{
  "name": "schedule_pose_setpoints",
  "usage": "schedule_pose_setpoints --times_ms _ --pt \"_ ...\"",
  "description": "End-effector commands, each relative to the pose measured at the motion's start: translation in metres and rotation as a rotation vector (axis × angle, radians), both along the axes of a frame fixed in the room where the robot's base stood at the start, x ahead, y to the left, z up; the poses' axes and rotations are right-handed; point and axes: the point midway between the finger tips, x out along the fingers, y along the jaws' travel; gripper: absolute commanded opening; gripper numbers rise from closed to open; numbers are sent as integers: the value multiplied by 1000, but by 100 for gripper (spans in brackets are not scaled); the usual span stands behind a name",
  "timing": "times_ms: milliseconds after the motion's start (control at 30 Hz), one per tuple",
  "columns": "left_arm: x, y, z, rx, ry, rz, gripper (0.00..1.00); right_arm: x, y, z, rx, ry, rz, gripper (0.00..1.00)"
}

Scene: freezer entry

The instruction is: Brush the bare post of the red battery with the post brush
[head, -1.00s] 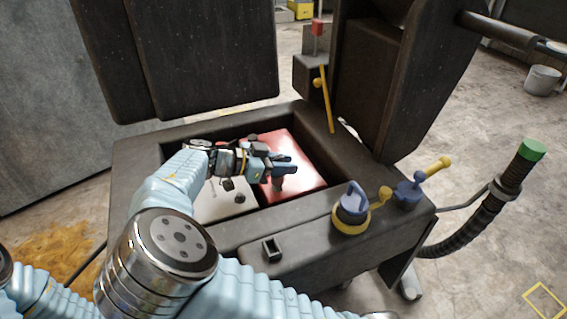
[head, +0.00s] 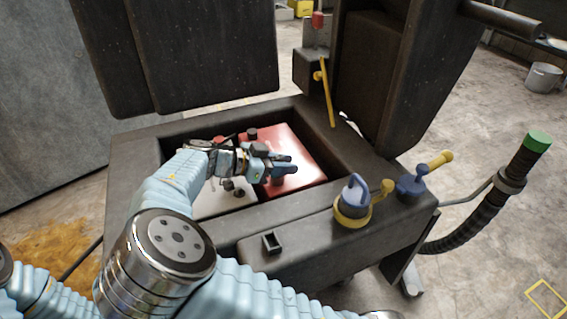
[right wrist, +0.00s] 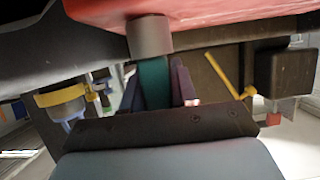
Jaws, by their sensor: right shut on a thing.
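The red battery (head: 304,168) sits in the open compartment of the dark truck body, right of a pale battery (head: 211,204). My right gripper (head: 280,169) is over the red battery, shut on the post brush. In the right wrist view the brush has a teal handle (right wrist: 153,82) between the fingers and a grey cylindrical head (right wrist: 150,37). The head is up against the red battery's face (right wrist: 205,12) in that view; I cannot tell whether it encloses a post. The bare post is not visible. My left gripper is not in view.
The compartment rim (head: 330,160) surrounds the batteries closely. A blue-and-yellow knob (head: 353,200) stands on the near ledge, with a blue-and-yellow lever (head: 425,178) to its right. A yellow rod (head: 327,92) stands behind. A green-tipped ribbed hose (head: 505,180) rises at right.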

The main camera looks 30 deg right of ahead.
Motion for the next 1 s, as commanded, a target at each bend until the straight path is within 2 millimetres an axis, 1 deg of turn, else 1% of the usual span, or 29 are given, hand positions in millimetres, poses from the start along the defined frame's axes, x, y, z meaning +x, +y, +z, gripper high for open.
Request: schedule_pose_setpoints --times_ms 33,67,200,233,533,633,767,1000 --pt "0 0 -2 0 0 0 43 0 0 -2 0 0 0 0" --pt "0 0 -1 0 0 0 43 0 0 -1 0 0 0 32" --pt "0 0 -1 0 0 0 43 0 0 -1 0 0 0 54" --pt "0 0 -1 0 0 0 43 0 0 -1 0 0 0 57" --pt "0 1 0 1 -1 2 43 0 0 -1 0 0 0 57" --pt "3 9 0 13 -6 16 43 0 0 -1 0 0 0 57" --pt "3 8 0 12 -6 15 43 3 25 10 0 -4 5 57" --pt "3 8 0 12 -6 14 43 5 82 33 0 -3 4 57"
